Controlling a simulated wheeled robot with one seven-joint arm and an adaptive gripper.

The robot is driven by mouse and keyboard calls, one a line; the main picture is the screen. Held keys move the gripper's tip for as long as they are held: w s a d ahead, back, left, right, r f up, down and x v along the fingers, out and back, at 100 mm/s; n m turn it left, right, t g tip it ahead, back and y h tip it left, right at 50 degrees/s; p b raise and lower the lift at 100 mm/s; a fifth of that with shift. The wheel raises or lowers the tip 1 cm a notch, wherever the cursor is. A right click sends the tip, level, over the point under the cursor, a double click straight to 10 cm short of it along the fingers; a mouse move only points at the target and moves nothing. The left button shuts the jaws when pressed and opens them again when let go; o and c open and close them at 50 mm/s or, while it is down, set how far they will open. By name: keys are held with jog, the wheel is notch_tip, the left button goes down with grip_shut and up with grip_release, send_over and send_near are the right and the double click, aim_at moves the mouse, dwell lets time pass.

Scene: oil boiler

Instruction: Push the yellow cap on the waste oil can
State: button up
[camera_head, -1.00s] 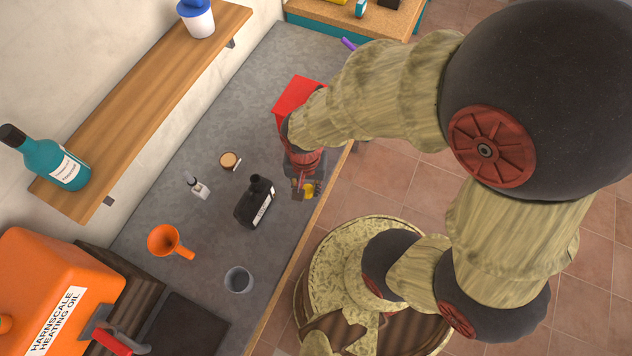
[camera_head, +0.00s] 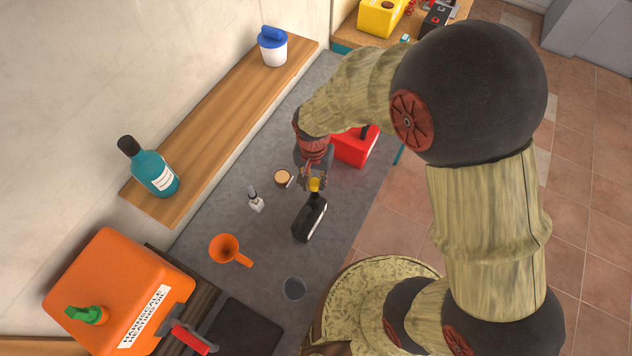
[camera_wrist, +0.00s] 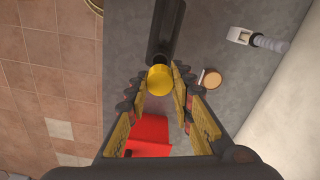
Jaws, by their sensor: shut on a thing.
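A yellow cap (camera_head: 315,185) sits between the fingertips of my gripper (camera_head: 312,178), which is shut on it. The cap also shows in the wrist view (camera_wrist: 159,80), between the two fingers. The cap is at the mouth of this black can in both views. I cannot tell whether it is seated on the neck or just above it. The neck is partly hidden by cap and fingers.
A red container (camera_head: 355,147) stands close behind my gripper. An orange heating oil can (camera_head: 120,290) is at lower left.

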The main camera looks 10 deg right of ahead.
jog(key=shift+f+b, duration=1.7)
jog(key=shift+f, duration=1)
jog(key=shift+f, duration=0.15)
dwell(0.3)
jog(key=o, duration=0.8)
jog(key=shift+o, duration=0.5)
jog(key=o, duration=0.4)
